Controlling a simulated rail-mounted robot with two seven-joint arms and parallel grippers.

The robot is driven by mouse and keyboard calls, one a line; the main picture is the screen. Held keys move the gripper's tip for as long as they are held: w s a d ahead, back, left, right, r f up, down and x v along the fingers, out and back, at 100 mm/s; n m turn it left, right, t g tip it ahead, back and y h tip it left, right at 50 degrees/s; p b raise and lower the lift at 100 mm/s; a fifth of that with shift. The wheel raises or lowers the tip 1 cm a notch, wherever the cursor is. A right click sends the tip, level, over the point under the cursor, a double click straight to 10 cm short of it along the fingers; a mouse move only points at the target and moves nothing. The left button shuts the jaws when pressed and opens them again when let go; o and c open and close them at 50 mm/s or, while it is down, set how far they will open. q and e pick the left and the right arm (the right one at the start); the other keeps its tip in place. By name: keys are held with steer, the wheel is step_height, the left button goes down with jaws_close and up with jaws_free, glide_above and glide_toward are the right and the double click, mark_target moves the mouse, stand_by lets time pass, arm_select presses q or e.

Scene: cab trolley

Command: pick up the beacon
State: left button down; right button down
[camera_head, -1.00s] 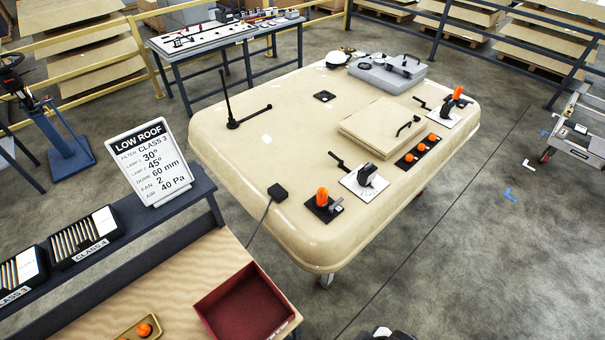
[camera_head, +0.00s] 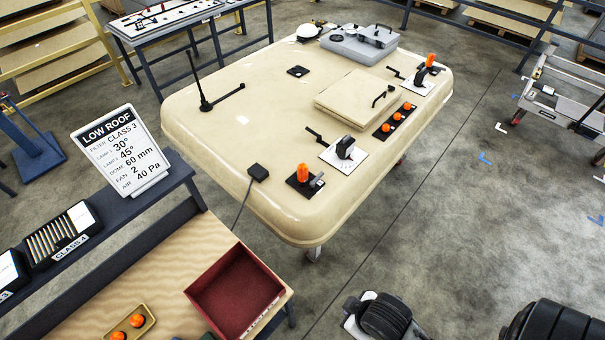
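Several orange domes that could be the beacon are in view, and I cannot tell which one is meant. One orange beacon (camera_head: 303,173) stands upright on a black plate at the roof's near corner. Another orange beacon (camera_head: 431,61) stands at the roof's far right corner. Two orange domes (camera_head: 137,320) sit in a small tan tray (camera_head: 111,322) on the wooden bench, cut by the bottom edge. Neither gripper can be made out. Dark and white arm parts of mine show at the bottom right.
The cream roof panel (camera_head: 225,130) on its trolley fills the middle. It carries a hatch, crank handles and a row of small orange lamps (camera_head: 397,116).

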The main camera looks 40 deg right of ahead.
arm_select(q)
steer(key=c, duration=0.9)
jaws_free()
steer(key=shift+a, duration=0.15)
steer(key=o, duration=0.5)
steer(key=shift+c, duration=0.2)
steer(key=shift+o, duration=0.2)
steer(key=shift+d, duration=0.2)
